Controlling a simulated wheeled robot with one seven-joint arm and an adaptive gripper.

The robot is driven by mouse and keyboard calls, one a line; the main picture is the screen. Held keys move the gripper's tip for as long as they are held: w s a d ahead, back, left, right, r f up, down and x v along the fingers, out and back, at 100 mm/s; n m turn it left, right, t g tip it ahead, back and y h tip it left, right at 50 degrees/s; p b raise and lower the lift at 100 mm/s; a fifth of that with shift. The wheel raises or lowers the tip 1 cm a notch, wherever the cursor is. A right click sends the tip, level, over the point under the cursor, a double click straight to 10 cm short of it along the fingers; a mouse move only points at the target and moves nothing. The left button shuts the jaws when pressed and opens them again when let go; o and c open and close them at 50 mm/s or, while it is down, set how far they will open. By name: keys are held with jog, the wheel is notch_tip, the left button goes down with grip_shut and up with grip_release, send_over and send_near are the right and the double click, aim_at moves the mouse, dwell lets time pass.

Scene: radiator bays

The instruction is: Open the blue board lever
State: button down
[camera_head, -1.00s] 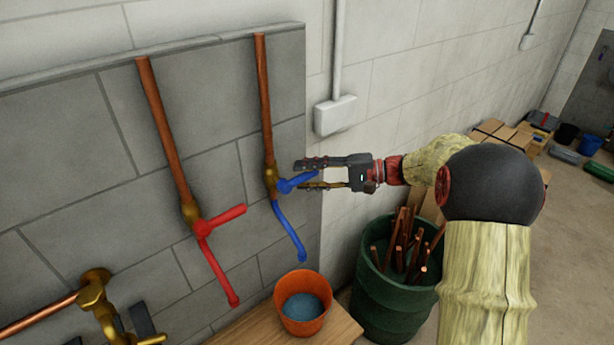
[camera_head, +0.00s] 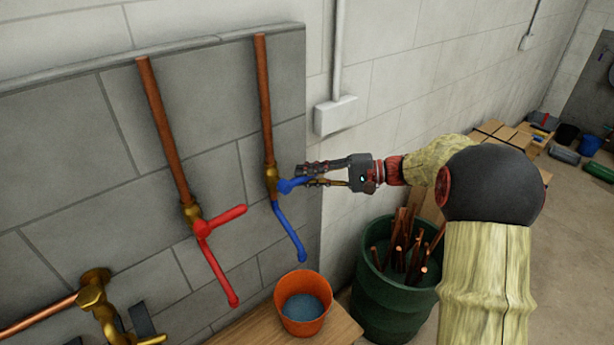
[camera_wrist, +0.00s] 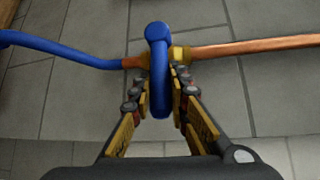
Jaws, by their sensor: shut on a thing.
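The blue board lever (camera_head: 287,186) sits on a brass valve (camera_head: 271,178) below a copper pipe on the grey board. Its handle sticks out from the board toward my gripper, and a blue spout (camera_head: 289,233) hangs below. My gripper (camera_head: 304,177) is shut on the lever's handle, coming from the right. In the wrist view the blue lever (camera_wrist: 158,75) stands between the two fingers (camera_wrist: 155,100), which touch or nearly touch its sides. The fingers hide part of the handle in the head view.
A red lever (camera_head: 226,217) with a red spout is on the pipe to the left. An orange bucket (camera_head: 303,326) stands on a wooden bench below. A green barrel (camera_head: 385,299) with copper pipe pieces stands below my arm. A white box (camera_head: 335,115) is on the wall.

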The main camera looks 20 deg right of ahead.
jog(key=shift+r, duration=0.1)
dwell(0.3)
jog(key=r+n+h, duration=0.2)
jog(key=shift+s+a+h, duration=0.1)
jog(key=shift+a+h, duration=0.1)
jog(key=shift+h, duration=0.1)
jog(key=shift+s+a+r+n+h+b, duration=0.15)
jog(key=shift+a+r+n+h+b, duration=0.15)
jog(key=shift+r+n+h+b, duration=0.45)
jog(key=shift+s+a+r+n+h+b, duration=0.1)
jog(key=shift+a+r+n+h+b, duration=0.25)
jog(key=shift+h, duration=0.7)
jog(key=c, duration=1.7)
grip_release()
jog(key=shift+r, duration=0.1)
jog(key=v, duration=1.2)
